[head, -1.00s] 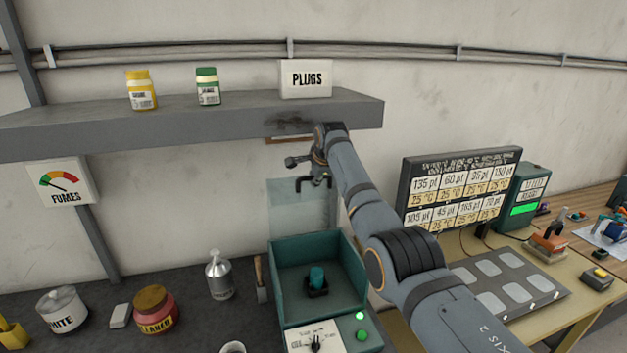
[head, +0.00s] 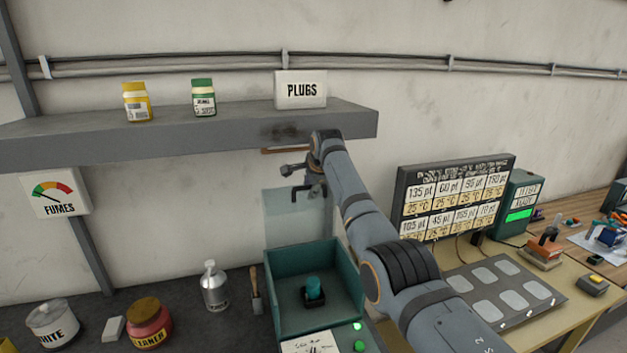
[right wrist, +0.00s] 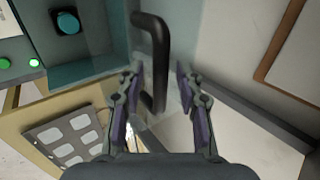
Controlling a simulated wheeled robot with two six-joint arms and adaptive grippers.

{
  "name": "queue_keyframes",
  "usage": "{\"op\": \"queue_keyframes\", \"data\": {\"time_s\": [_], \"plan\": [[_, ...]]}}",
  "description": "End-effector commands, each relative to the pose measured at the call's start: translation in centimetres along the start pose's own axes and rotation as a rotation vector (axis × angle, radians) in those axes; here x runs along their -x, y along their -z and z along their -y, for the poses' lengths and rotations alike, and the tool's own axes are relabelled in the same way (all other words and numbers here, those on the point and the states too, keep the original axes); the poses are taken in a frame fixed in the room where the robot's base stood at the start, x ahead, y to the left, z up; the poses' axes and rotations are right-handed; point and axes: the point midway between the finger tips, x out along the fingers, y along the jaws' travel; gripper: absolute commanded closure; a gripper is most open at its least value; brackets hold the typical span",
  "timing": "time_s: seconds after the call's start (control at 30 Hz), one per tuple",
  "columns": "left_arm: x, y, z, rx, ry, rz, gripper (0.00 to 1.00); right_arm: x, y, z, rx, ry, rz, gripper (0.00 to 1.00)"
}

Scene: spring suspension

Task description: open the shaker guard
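The shaker (head: 277,312) is a teal open-topped box on the bench, with a teal-capped item (head: 314,288) in a dark holder inside. Its clear guard (head: 283,218) stands raised upright at the back of the box, so the box is uncovered. The guard has a black bar handle, seen in the right wrist view (right wrist: 157,55). My right gripper (head: 305,180) is at the top of the guard, below the shelf. In the right wrist view, its fingers (right wrist: 158,88) are spread, with the handle's lower part between them and gaps showing. My left gripper is out of view.
A grey shelf (head: 180,132) with two jars and a PLUGS box (head: 300,90) is close above my right gripper. A metal bottle (head: 214,288) and a brush (head: 256,292) stand left of the shaker. A display board (head: 455,195) is at right.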

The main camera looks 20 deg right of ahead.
Motion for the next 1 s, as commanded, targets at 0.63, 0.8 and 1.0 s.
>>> {"op": "queue_keyframes", "data": {"time_s": [0.63, 0.8, 1.0], "plan": [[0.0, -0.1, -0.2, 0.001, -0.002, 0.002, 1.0, 11.3, 0.0, -0.1, 0.001, 0.003, 0.0, 0.64], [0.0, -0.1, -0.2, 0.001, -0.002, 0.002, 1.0, 11.5, 0.0, -0.1, 0.001, 0.002, 0.0, 0.64], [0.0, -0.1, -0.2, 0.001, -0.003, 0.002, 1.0, 10.9, 0.1, -0.6, 0.011, -0.004, -0.001, 0.64]]}}
